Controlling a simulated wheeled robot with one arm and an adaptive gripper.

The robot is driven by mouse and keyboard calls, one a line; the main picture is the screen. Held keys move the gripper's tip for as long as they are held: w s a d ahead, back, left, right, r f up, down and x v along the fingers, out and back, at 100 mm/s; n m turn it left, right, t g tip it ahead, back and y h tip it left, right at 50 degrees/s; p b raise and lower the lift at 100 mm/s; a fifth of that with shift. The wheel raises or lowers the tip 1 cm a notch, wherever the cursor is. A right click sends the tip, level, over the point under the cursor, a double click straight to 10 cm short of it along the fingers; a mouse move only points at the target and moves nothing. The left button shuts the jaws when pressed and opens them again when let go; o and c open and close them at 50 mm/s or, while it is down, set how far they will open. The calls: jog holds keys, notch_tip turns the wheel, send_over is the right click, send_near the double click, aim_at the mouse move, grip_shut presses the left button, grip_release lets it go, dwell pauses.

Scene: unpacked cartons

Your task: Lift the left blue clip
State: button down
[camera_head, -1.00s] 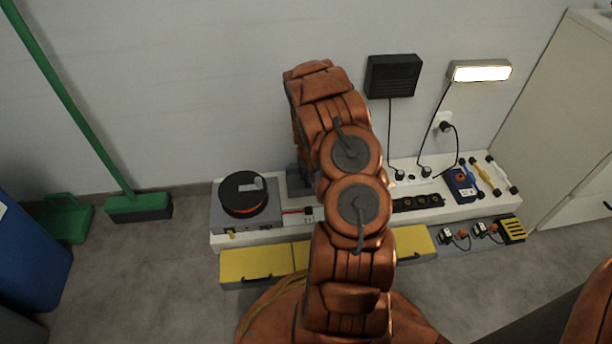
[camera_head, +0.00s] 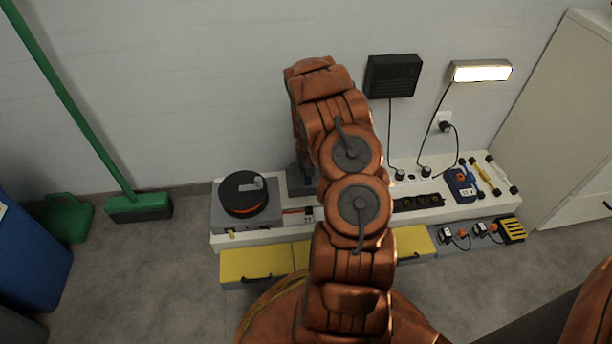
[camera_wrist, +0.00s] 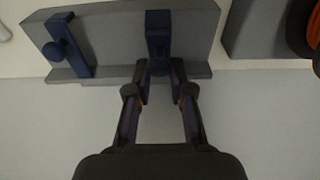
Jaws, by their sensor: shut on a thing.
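Two dark blue clips show in the wrist view on a grey block (camera_wrist: 105,35). The left blue clip (camera_wrist: 158,32) appears on the right there, since the black and orange reel lies to that side; its lower end is between the fingertips of my gripper (camera_wrist: 160,78). My gripper is shut on this clip. The other blue clip (camera_wrist: 68,45), with a round knob, stands apart to the left in that view. In the head view my arm hides the gripper and most of this spot; part of the grey block (camera_head: 299,178) shows beside the arm.
A black and orange reel (camera_head: 244,194) sits on a grey box left of the arm. A black power strip (camera_head: 417,203), a blue device (camera_head: 461,186) and coloured tools stand on the white ledge to the right. Yellow drawers (camera_head: 255,264) lie below.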

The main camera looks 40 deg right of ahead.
jog(key=shift+w+d+r, duration=0.35)
jog(key=shift+w, duration=0.2)
jog(key=shift+w+d+r+b, duration=0.4)
jog(key=shift+w+d+r, duration=0.25)
jog(key=shift+w, duration=0.2)
jog(key=shift+w+d+r, duration=0.1)
jog(key=shift+w+d, duration=0.15)
